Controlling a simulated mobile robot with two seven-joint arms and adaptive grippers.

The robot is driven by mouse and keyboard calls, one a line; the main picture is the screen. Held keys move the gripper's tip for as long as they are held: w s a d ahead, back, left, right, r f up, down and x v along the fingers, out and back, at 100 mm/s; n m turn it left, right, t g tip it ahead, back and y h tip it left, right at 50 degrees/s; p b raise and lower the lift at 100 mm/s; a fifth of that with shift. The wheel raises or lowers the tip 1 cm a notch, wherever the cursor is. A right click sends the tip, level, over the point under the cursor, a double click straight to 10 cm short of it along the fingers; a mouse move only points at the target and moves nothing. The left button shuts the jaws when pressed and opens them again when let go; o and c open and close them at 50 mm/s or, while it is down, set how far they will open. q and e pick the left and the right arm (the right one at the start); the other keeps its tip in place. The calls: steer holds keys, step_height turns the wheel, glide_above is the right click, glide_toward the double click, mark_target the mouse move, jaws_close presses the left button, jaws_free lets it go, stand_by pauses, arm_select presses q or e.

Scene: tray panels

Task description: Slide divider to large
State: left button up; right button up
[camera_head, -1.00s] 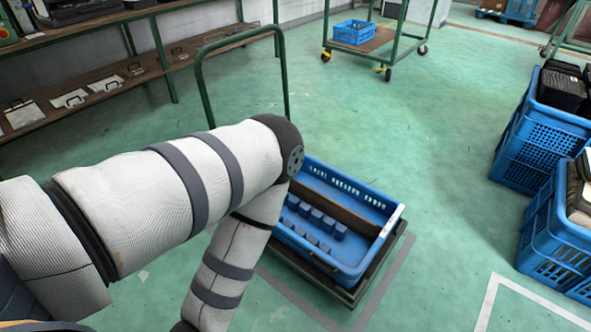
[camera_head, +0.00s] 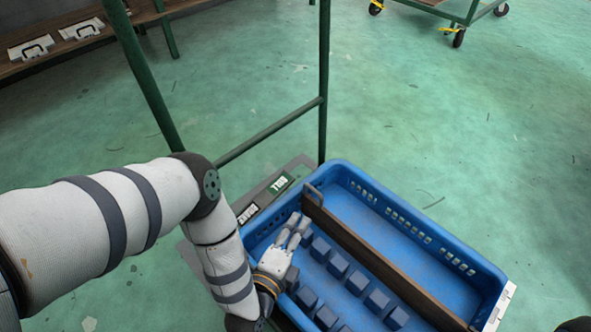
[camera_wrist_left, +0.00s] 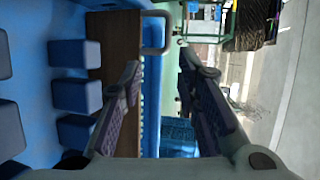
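A blue crate (camera_head: 352,166) sits on a low cart. A brown divider (camera_head: 372,258) stands lengthwise in it, with a grey loop handle (camera_head: 315,190) at its far left end. The divider (camera_wrist_left: 115,40) and handle (camera_wrist_left: 157,33) also show in the left wrist view. My left gripper (camera_head: 298,228) hangs at the crate's left end, beside the divider's handle end, on the blocks' side. In the left wrist view its fingers (camera_wrist_left: 160,72) are spread, with nothing between their tips. The handle lies just beyond the fingertips. My right gripper is not in view.
Several dark blue blocks (camera_head: 338,266) fill the near compartment; the visible far compartment is empty. Two small label plates (camera_head: 280,184) lie by the crate's left end; their text is unclear. The cart's green frame (camera_head: 323,90) rises behind. Open floor lies beyond the crate.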

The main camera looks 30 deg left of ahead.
mark_target(312, 191)
arm_select(q)
steer(key=shift+t+y, duration=0.3)
steer(key=w+b, duration=0.1)
steer(key=w, duration=0.3)
steer(key=w+a+f+b, duration=0.1)
steer(key=w+b, duration=0.1)
steer(key=w, duration=0.3)
steer(key=w+b, duration=0.2)
steer(key=w, duration=0.2)
steer(key=shift+w+a+f, duration=0.15)
steer(key=shift+a+f, duration=0.2)
steer(key=shift+a, duration=0.05)
jaws_close()
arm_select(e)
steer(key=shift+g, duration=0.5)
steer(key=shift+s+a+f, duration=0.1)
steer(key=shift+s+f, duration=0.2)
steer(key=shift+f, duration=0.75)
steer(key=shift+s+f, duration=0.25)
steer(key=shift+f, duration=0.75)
arm_select(q)
steer(key=shift+w, duration=0.1)
